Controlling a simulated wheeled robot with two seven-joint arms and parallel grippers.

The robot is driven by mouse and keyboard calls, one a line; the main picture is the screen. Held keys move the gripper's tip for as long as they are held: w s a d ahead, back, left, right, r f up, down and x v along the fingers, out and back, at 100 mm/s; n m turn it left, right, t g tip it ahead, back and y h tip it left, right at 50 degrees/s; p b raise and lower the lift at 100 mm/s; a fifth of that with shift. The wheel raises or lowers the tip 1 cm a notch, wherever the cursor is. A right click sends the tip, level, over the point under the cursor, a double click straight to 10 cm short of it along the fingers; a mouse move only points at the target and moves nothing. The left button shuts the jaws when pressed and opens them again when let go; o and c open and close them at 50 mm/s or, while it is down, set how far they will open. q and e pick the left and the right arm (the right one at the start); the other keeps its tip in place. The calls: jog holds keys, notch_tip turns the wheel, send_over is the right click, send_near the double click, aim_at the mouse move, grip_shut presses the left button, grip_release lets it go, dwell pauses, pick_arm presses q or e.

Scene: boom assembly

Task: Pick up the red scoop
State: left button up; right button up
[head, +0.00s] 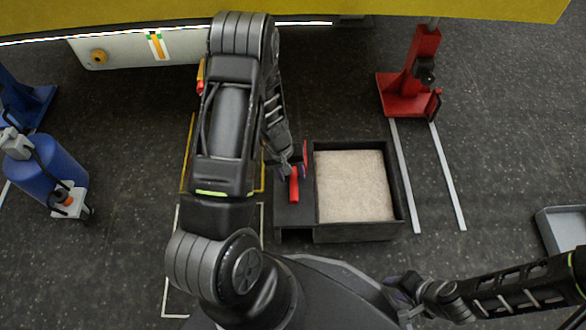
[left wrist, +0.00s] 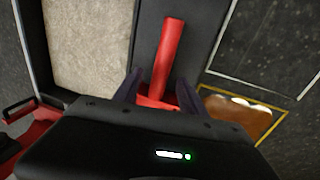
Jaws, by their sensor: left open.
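The red scoop (head: 294,188) lies on the dark ledge at the left of a sand-filled box (head: 402,190). My left gripper (head: 287,167) hangs over the scoop's far end and partly hides it in the head view. In the left wrist view the two dark fingers (left wrist: 160,92) are apart, with the scoop (left wrist: 170,52) showing between and beyond them. The wrist housing hides the scoop's lower part, and I cannot tell whether a finger touches it. My right gripper (head: 408,297) is low at the right of my base, away from the scoop; its jaws are unclear.
A red stand (head: 405,92) is behind the box, with two pale floor strips running forward from it. A grey tray (head: 562,230) is at the right edge.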

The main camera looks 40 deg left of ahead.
aim_at(293, 177)
pick_arm(q)
jog(key=f, duration=0.1)
jog(key=f+b, duration=0.1)
jog(key=f, duration=0.1)
jog(key=shift+w+d, duration=0.15)
jog(key=shift+d, duration=0.15)
grip_shut()
dwell(0.6)
